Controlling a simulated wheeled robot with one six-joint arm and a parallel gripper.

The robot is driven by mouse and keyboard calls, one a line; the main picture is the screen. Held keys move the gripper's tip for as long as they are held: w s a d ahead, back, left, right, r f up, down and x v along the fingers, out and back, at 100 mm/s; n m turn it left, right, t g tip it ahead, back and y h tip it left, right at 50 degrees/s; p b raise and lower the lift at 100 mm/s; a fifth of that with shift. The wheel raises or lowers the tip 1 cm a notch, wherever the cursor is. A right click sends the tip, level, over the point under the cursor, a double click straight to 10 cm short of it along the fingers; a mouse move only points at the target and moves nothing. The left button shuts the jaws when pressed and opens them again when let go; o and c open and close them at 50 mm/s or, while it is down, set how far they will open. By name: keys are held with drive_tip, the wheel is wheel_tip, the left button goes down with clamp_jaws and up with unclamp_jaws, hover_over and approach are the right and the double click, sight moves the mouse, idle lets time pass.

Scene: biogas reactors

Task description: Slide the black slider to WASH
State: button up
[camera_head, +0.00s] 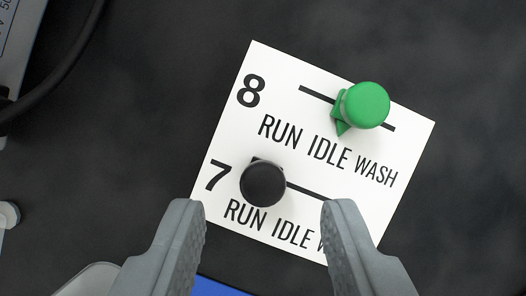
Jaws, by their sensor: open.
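The black slider (264,184) is a round knob on row 7 of a white label plate (222,140). It sits at the left end of its dark slot, above the word RUN. The slot runs from it down to the right. The row's WASH label is mostly hidden behind my right finger. My gripper (264,208) is open, with one finger to the left of the black slider and one to the right. The fingertips appear just below the knob in the picture, and I see no contact.
A green slider (366,105) stands on row 8, near the middle of its slot, its pointer towards IDLE. Dark surface surrounds the plate. A black cable (62,75) curves at upper left. A blue edge (218,287) shows at the bottom.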

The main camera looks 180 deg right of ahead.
sight(366, 196)
drive_tip(key=shift+x, duration=1.2)
drive_tip(key=shift+c, duration=0.4)
clamp_jaws()
drive_tip(key=shift+s+d, duration=0.4)
drive_tip(key=shift+d, duration=0.55)
drive_tip(key=shift+s+d, duration=0.4)
drive_tip(key=shift+d, duration=0.6)
drive_tip(key=shift+s+d, duration=0.4)
drive_tip(key=shift+d, duration=0.55)
drive_tip(key=shift+o, duration=0.4)
unclamp_jaws()
drive_tip(key=shift+d, duration=0.15)
drive_tip(key=shift+r, duration=0.1)
